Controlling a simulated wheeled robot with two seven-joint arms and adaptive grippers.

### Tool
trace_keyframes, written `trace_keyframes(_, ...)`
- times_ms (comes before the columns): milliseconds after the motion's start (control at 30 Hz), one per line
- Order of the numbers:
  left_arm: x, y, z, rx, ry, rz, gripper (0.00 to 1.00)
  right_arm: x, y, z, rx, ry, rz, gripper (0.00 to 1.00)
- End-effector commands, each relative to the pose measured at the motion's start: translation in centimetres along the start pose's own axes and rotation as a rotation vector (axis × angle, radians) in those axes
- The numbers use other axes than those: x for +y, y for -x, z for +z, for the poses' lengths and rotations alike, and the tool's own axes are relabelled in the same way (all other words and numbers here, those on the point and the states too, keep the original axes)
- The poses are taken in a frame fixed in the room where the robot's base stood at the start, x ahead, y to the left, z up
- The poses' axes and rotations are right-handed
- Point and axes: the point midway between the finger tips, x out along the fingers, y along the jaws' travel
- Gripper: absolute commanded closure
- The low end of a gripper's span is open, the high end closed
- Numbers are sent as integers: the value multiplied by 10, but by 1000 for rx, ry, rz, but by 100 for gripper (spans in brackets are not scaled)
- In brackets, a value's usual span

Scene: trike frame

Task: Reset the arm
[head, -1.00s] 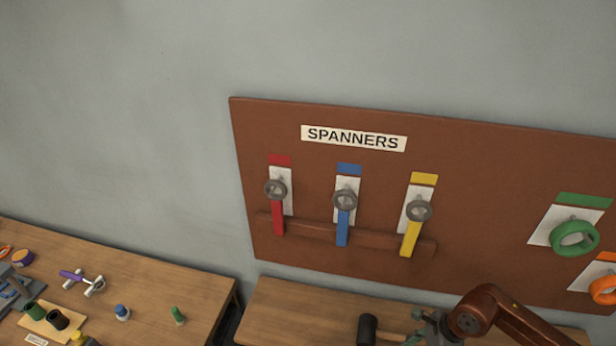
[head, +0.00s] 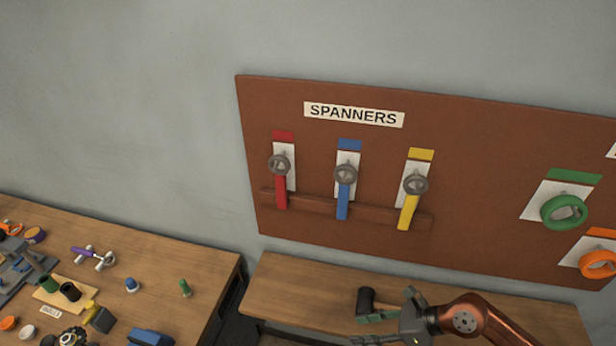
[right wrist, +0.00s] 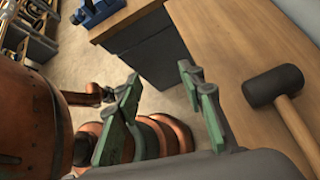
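My right gripper (head: 388,312) is at the bottom of the head view, over the bench below the spanner board. In the right wrist view its two green-padded fingers (right wrist: 160,80) stand wide apart with nothing between them, so it is open and empty. The copper-coloured right arm comes in from the lower right of the head view. A black-headed mallet (head: 366,299) lies on the bench beside the gripper. In the right wrist view the mallet (right wrist: 272,85) is right of the fingers, apart from them. I cannot make out my left gripper.
The brown board (head: 480,130) on the wall holds red (head: 281,190), blue (head: 343,200) and yellow (head: 408,212) spanners, plus green (head: 563,212) and orange rings at right. A left bench (head: 215,275) carries several small parts. A gap separates the benches.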

Motion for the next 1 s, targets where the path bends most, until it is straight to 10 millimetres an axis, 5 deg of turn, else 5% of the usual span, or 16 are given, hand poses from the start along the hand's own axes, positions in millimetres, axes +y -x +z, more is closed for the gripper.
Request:
trace_keyframes(100, 0, 0, 3, -5, 1, 0, 59, 12, -1, 57, -257, -151, 24, 64)
trace_keyframes(200, 0, 0, 3, -4, 0, 1, 59, 7, 19, 112, -540, -361, 39, 64)
trace_keyframes(300, 1, 0, 2, -4, 1, 1, 59, -20, 58, 150, -834, -626, 38, 64)
trace_keyframes(400, 1, 0, 2, -3, 1, 1, 59, -62, 104, 154, -1103, -920, 22, 64)
trace_keyframes(533, 1, 0, 2, -2, 0, 1, 59, -121, 154, 108, -1412, -1335, -29, 64)
trace_keyframes(667, 1, 0, 0, 0, 0, 1, 59, -160, 176, 25, -1643, -1739, -108, 64)
trace_keyframes(767, 1, 0, 0, 1, 0, 1, 59, -169, 176, -48, -1771, -2036, -184, 64)
trace_keyframes(900, 1, 0, -1, 1, 1, 1, 59, -153, 156, -147, -1885, -2434, -321, 64)
trace_keyframes(933, 1, 0, -1, 1, 1, 1, 59, -146, 150, -165, 1863, 2469, 347, 64)
trace_keyframes(1000, 1, 0, -1, 1, 0, 1, 59, -127, 136, -204, 1699, 2384, 381, 64)
